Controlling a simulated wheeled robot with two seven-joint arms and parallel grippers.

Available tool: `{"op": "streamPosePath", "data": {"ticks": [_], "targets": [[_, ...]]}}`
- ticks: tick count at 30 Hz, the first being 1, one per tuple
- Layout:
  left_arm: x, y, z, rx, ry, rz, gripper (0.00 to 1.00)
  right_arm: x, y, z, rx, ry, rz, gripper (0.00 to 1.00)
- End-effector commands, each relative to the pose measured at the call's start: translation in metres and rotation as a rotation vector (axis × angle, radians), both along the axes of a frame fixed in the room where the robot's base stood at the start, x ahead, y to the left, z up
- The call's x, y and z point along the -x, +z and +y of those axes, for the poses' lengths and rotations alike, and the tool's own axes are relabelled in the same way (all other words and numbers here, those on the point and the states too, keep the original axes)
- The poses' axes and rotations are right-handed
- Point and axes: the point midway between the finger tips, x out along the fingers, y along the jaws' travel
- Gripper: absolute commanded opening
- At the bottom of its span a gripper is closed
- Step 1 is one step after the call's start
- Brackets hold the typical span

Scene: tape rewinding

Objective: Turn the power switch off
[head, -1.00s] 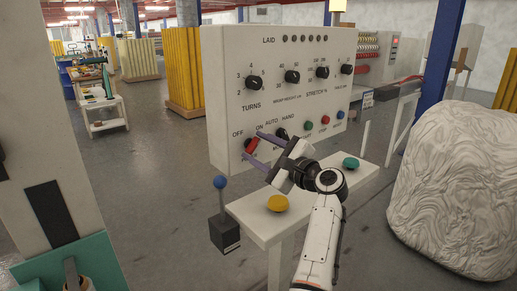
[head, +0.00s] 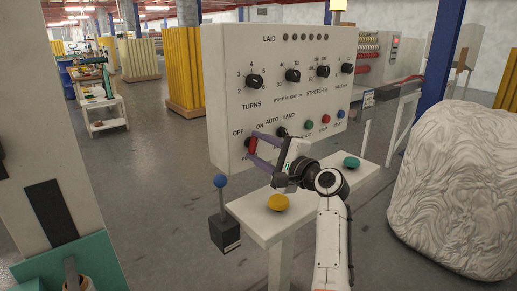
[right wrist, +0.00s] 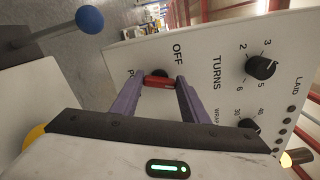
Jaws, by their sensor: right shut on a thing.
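The red power switch (head: 252,146) sits at the lower left of the white control panel (head: 224,75), below the OFF and ON labels. Its handle stands close to upright between the two labels in the head view. My right gripper (head: 251,149) is shut on the switch, with its purple fingers on either side of the handle. In the right wrist view the red handle (right wrist: 158,82) shows between the fingertips (right wrist: 160,83). The fingers partly hide the switch and the label under it. My left gripper is not in view.
A large white wrapped bulk (head: 450,190) is at right.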

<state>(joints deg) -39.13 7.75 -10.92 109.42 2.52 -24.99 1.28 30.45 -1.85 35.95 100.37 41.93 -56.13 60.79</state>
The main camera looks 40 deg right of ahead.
Motion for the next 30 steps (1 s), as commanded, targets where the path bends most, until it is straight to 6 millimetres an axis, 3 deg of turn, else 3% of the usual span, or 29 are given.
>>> {"op": "streamPosePath", "data": {"ticks": [30], "targets": [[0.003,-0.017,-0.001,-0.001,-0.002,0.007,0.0,0.0,-0.007,-0.001,0.932,0.002,-0.069,0.18]]}}
